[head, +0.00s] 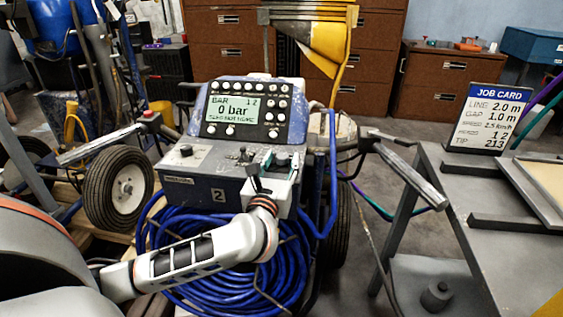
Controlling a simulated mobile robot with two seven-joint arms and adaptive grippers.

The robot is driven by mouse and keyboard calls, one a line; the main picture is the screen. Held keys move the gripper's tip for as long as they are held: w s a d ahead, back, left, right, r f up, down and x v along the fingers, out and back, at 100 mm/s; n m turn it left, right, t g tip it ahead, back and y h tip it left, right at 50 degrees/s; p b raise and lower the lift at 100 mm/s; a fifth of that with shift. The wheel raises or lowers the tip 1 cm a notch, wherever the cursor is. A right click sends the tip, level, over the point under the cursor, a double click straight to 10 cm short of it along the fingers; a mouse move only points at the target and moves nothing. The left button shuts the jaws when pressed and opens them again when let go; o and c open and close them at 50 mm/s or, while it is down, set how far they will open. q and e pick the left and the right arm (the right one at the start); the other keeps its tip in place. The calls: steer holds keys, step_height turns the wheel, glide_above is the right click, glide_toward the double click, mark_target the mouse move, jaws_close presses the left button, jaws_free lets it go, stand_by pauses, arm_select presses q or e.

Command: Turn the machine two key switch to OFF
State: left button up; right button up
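Machine two (218,169) is a blue and grey line striper with a "2" plate on its front. Its display (231,110) reads "BAR", "0 bar" and a smaller line too small to read surely. Small dark controls sit on the grey ledge below, including a knob (186,150) at the left. I cannot tell surely which is the key switch. My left gripper (268,170) is at the right part of this ledge, covering some of its front. Whether its fingers touch or hold a control is unclear. My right gripper is not in view.
A job card (489,114) stands on the grey bench (463,192) at the right. Handlebars (410,175) stick out on both sides of the machine. A coiled blue hose (190,240) hangs below the ledge. Brown cabinets (448,90) stand behind.

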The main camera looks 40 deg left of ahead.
arm_select(q)
steer(key=c, duration=1.1)
